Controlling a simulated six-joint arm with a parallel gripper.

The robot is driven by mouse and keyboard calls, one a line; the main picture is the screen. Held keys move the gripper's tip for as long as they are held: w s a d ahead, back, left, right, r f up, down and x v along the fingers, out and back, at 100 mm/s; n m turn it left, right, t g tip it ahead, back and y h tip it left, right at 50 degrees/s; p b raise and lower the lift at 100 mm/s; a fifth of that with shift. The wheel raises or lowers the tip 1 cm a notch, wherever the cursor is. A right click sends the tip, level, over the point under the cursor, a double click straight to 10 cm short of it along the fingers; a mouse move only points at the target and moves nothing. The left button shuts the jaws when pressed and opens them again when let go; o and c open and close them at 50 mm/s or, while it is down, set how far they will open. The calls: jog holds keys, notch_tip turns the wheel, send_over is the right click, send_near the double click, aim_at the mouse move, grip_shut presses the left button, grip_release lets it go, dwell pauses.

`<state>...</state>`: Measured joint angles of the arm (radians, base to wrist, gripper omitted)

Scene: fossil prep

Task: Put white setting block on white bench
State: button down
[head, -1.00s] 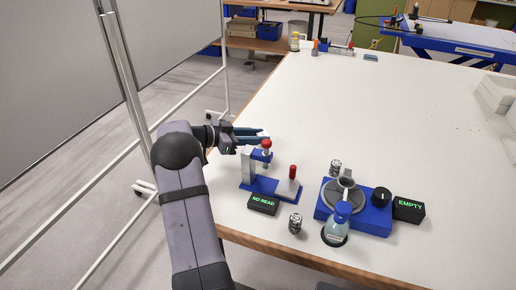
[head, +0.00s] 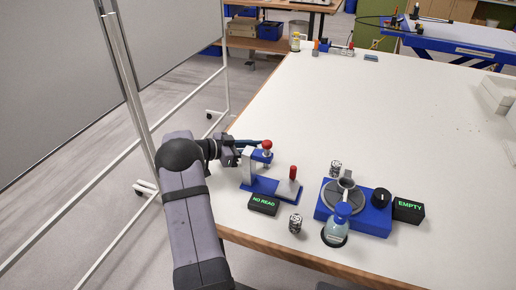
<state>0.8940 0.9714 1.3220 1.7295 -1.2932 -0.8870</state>
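The white bench (head: 400,135) is the large pale tabletop with a wooden edge. My gripper (head: 258,144) is low over its left edge, just behind a small blue-and-grey stand with red knobs (head: 262,186). Its dark teal fingers are partly hidden by the stand's upright and red knob. I cannot tell whether they are open or shut, or whether they hold anything. I cannot make out a white setting block for certain; it may be hidden behind the stand.
A black "NO READ" display (head: 263,205) and a small patterned cylinder (head: 295,223) stand in front. A blue turntable device (head: 353,205), a bottle (head: 341,222) and an "EMPTY" display (head: 408,210) are to the right. The bench middle is clear.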

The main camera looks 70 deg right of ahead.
jog(key=shift+f, duration=0.1)
jog(key=c, duration=1.4)
grip_release()
jog(key=b+v, duration=0.1)
jog(key=v, duration=1.1)
jog(key=shift+r+b, duration=0.25)
jog(key=shift+b, duration=0.15)
